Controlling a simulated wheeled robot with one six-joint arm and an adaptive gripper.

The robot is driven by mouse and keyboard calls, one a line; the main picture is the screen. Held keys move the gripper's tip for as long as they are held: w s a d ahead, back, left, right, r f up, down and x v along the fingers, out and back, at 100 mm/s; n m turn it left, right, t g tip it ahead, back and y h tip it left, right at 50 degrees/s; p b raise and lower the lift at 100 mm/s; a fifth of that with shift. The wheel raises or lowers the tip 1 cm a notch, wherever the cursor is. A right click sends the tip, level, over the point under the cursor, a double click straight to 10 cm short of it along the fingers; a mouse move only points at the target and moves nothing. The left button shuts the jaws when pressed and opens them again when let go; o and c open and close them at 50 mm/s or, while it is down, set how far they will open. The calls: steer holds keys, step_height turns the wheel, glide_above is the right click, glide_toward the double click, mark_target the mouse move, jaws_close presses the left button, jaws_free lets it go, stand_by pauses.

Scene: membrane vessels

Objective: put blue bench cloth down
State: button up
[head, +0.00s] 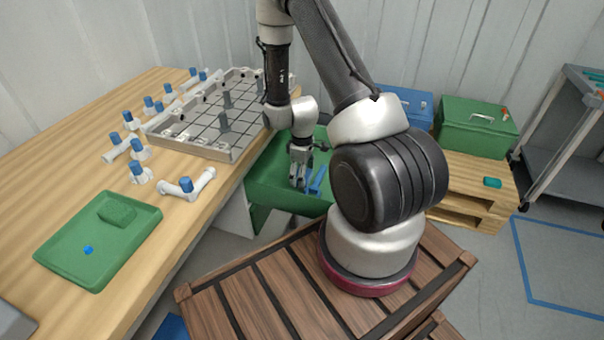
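My gripper (299,184) points down over the green bin (262,183) beside the table. A small strip of blue (318,181), which looks like the blue bench cloth, shows just right of the fingers. The fingers and the arm hide part of it. I cannot tell whether the fingers grip the cloth or only stand beside it, nor whether they are open or shut.
The wooden table (60,150) at left bears a gridded metal tray (190,148), several white fittings with blue caps, and a green tray (60,255) with a green pad (117,211). Green (475,125) and blue (408,100) boxes stand behind right, near a grey cart (560,160).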

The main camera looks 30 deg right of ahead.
steer(key=o, duration=1)
steer(key=shift+r, duration=0.35)
steer(key=s+a+r+m+t, duration=0.1)
steer(key=s+r+m, duration=0.1)
steer(key=r, duration=1.3)
steer(key=s+a+r+m+t, duration=0.1)
steer(key=s+a+r, duration=0.1)
steer(key=r, duration=1.3)
steer(key=s+a+r+m+t, duration=0.2)
steer(key=s+r+m, duration=0.2)
steer(key=s+r, duration=0.9)
steer(key=s, duration=0.3)
steer(key=shift+s+a+r+m, duration=0.2)
steer(key=shift+s+m, duration=0.1)
steer(key=shift+s, duration=0.1)
